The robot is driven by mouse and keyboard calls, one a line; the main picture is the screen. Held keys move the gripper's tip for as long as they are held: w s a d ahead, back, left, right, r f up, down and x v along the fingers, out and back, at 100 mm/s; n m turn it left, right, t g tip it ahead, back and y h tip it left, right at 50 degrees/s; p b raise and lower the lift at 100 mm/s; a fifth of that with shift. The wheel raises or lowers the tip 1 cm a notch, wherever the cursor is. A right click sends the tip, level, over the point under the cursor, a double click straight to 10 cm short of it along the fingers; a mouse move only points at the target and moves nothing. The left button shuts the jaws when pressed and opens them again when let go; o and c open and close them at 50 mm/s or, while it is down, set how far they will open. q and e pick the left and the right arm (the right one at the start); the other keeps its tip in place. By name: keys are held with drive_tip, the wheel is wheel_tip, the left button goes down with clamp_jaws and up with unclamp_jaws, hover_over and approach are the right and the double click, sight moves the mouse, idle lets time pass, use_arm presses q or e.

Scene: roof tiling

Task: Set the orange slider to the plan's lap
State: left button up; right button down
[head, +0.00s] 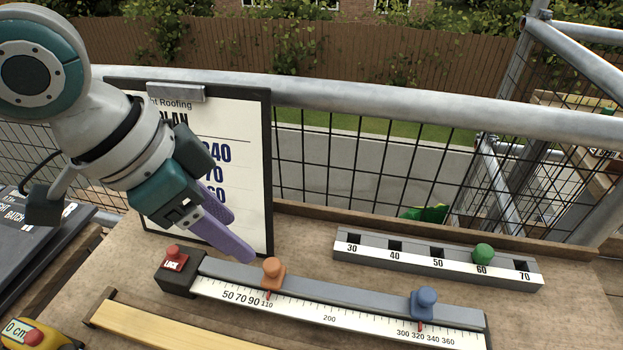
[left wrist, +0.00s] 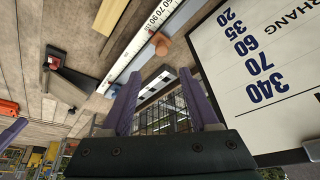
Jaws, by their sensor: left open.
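The orange slider (head: 272,270) sits on the grey rail near the left end of the white scale (head: 330,319), its red pointer about at the 110 mark. It also shows in the left wrist view (left wrist: 160,42), beyond the fingertips. My left gripper (head: 240,238) has purple fingers, open and empty, up and to the left of the slider and apart from it. The plan board (head: 255,130) stands behind; 340, 70 and 60 show, its row labels partly hidden by my arm. In the left wrist view its figures (left wrist: 255,60) include 20, 35, 60, 70 and 340.
A blue slider (head: 424,302) sits farther right on the rail, near 320. A red LOCK button (head: 173,252) is at the rail's left end. Behind is a holed block (head: 440,263) marked 30 to 70, with a green peg (head: 483,253) at 60. A wooden batten (head: 170,330) lies in front.

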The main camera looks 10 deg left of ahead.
sight(271, 264)
use_arm(q)
drive_tip(key=x, duration=0.3)
drive_tip(key=b+x, duration=0.1)
drive_tip(key=x, duration=0.2)
drive_tip(key=b+x, duration=0.1)
drive_tip(key=x, duration=0.3)
drive_tip(key=shift+a+f, duration=0.15)
drive_tip(key=shift+a, duration=0.1)
clamp_jaws()
idle(1.0)
